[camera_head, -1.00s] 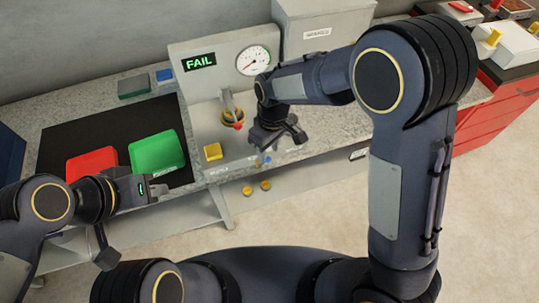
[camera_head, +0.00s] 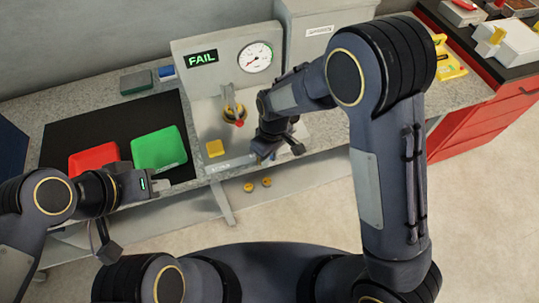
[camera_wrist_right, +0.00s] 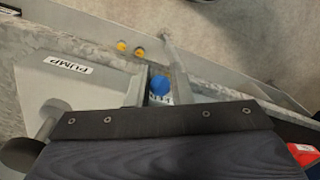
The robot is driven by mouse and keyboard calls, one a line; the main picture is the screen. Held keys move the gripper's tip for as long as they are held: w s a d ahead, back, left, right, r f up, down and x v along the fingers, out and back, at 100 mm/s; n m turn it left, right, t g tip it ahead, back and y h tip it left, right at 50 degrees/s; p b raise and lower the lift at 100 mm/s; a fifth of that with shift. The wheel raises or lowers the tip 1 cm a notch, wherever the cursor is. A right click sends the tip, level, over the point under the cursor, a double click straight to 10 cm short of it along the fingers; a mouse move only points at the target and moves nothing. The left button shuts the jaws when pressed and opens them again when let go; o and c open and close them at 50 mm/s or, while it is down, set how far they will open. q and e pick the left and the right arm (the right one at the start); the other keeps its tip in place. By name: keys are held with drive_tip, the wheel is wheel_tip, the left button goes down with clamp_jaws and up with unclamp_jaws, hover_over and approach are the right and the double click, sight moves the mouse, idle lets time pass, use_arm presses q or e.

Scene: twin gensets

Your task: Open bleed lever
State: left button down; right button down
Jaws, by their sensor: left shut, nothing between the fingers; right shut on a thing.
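The test rig (camera_head: 206,125) stands on the bench with a gauge (camera_head: 256,57) and a display reading FAIL. A lever with a red knob (camera_head: 239,123) hangs at its front. A blue knob (camera_wrist_right: 159,86) shows in the right wrist view beside a partly hidden label; I take it for the bleed lever's knob. My right gripper (camera_head: 262,155) is at the rig's front right edge, shut on the blue knob. Its fingers are largely hidden in the head view. My left gripper (camera_head: 163,185) is shut and empty, in front of the green tray.
A red tray (camera_head: 93,159) and a green tray (camera_head: 160,148) are on a black mat (camera_head: 60,141). A yellow block (camera_head: 215,148) sits on the rig's base. Two small yellow pieces (camera_head: 258,185) show below the bench edge. A red cabinet (camera_head: 470,128) stands at right.

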drive_tip(key=shift+s+a+r+h+p, duration=0.2)
drive_tip(key=shift+a+h+p, duration=0.25)
drive_tip(key=shift+h, duration=0.35)
drive_tip(key=shift+a+t+h, duration=0.1)
drive_tip(key=shift+t+h, duration=0.3)
drive_tip(key=shift+h, duration=0.1)
drive_tip(key=c, duration=1.3)
unclamp_jaws()
drive_tip(key=shift+r, duration=0.1)
drive_tip(key=r, duration=0.5)
drive_tip(key=a+r, duration=0.1)
drive_tip(key=r, duration=0.1)
drive_tip(key=shift+r+b, duration=0.3)
drive_tip(key=shift+b, duration=0.05)
